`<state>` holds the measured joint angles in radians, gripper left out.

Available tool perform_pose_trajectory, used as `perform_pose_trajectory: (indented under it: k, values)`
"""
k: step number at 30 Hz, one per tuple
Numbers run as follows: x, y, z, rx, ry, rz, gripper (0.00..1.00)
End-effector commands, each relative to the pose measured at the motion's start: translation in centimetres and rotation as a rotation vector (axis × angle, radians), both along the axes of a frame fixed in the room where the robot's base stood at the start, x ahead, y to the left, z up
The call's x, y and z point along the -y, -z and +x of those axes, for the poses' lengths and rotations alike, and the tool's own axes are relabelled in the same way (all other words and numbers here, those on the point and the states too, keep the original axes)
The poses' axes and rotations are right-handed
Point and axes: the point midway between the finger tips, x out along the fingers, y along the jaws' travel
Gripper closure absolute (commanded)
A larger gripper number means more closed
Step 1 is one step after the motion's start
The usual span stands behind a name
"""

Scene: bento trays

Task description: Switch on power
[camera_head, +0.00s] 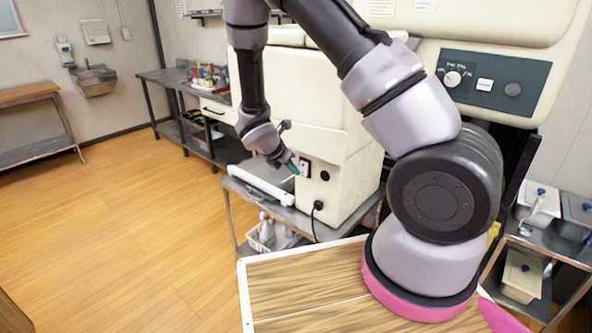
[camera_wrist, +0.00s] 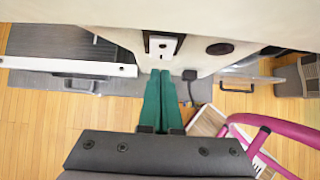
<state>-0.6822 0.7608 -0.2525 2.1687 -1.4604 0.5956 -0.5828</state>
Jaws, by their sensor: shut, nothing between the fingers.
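The power switch (camera_head: 305,168) is a white rocker on a black plate, low on the side of a cream machine (camera_head: 345,150). It also shows in the wrist view (camera_wrist: 162,45), at the top centre. My gripper (camera_head: 293,168) has green fingers, shut and empty, pointing at the machine's side right by the switch. In the wrist view the fingertips (camera_wrist: 160,72) lie just below the switch plate. I cannot tell whether they touch it. Which way the rocker is set is too small to tell.
A round black knob (camera_head: 325,175) sits right of the switch, with a plug and black cord (camera_head: 318,206) below it. The machine stands on a metal cart (camera_head: 285,212). A control panel (camera_head: 490,83) is at the upper right. The wooden floor (camera_head: 130,230) at left is clear.

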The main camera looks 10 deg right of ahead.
Motion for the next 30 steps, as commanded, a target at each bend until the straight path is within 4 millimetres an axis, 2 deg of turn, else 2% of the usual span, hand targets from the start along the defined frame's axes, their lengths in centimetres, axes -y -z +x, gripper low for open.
perform_pose_trajectory:
  k: [2, 9, 15, 21, 30]
  values:
    - [-1.0, -0.2, -0.4, 0.000, 0.001, 0.001, 1.00]
    - [-3.9, -4.8, -2.5, 0.002, 0.000, 0.005, 1.00]
    - [-5.4, -7.2, -3.6, 0.001, 0.000, 0.003, 1.00]
    - [-5.9, -8.0, -4.0, -0.001, 0.001, 0.002, 1.00]
    - [-6.0, -8.0, -4.0, -0.002, 0.001, 0.001, 1.00]
